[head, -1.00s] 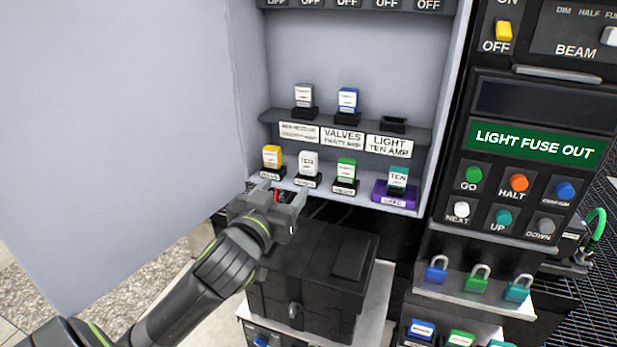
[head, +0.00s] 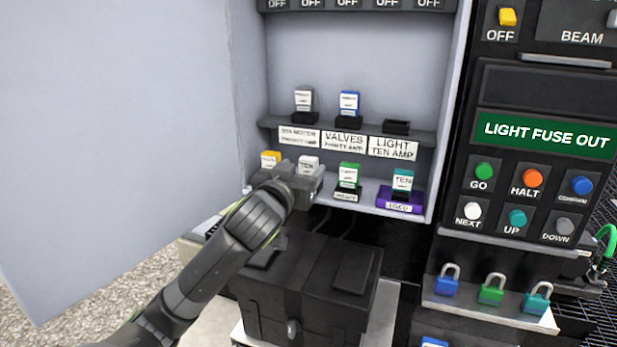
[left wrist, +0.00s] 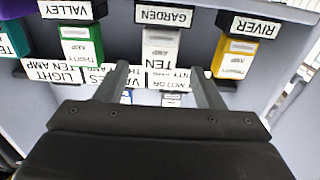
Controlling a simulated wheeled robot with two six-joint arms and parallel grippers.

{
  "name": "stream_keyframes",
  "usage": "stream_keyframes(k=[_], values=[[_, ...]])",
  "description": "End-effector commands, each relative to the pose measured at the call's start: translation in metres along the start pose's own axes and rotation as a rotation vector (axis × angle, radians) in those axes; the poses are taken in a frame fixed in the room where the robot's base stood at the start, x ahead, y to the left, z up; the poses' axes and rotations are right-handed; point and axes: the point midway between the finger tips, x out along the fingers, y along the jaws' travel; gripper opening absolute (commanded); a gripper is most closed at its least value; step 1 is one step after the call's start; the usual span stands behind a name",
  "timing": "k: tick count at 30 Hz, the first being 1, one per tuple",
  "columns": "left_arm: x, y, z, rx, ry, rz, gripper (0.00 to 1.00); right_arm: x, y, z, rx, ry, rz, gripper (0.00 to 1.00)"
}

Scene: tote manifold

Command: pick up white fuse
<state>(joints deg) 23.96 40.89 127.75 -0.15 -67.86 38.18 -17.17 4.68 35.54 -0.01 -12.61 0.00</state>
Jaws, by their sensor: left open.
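The white fuse (head: 309,163), marked TEN, stands upright in its holder on the cabinet's lower shelf, between the yellow fuse (head: 270,158) and the green fuse (head: 349,174). My left gripper (head: 308,176) is in front of it and hides its lower part in the head view. In the left wrist view, which is upside down, the white fuse (left wrist: 160,52) sits above its GARDEN label, centred between the two fingers of the open left gripper (left wrist: 160,72). I cannot tell whether the fingertips reach around it. My right gripper is not in view.
A teal fuse (head: 402,181) stands in a purple holder to the right. The upper shelf (head: 432,138) holds a grey and a blue fuse and an empty LIGHT socket (head: 396,127). A black box (head: 310,285) is below. The open cabinet door (head: 120,130) is at left.

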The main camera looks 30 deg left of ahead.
Motion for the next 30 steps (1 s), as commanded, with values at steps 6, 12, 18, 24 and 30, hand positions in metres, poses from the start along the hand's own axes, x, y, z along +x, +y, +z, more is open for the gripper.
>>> stream_keyframes(k=[6,12,18,24,30], values=[[0.028,0.001,0.007,-0.002,0.000,-0.001,0.62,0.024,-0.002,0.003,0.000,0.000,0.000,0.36],[0.045,0.001,0.004,-0.001,0.001,0.000,0.62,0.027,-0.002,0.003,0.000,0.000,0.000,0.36],[0.047,0.001,0.003,0.000,0.000,0.000,0.62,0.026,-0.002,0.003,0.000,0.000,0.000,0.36],[0.046,0.001,0.003,0.000,0.000,0.000,0.45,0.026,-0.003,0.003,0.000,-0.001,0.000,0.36],[0.046,0.001,0.003,0.000,0.000,0.000,0.19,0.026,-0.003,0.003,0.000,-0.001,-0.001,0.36]])
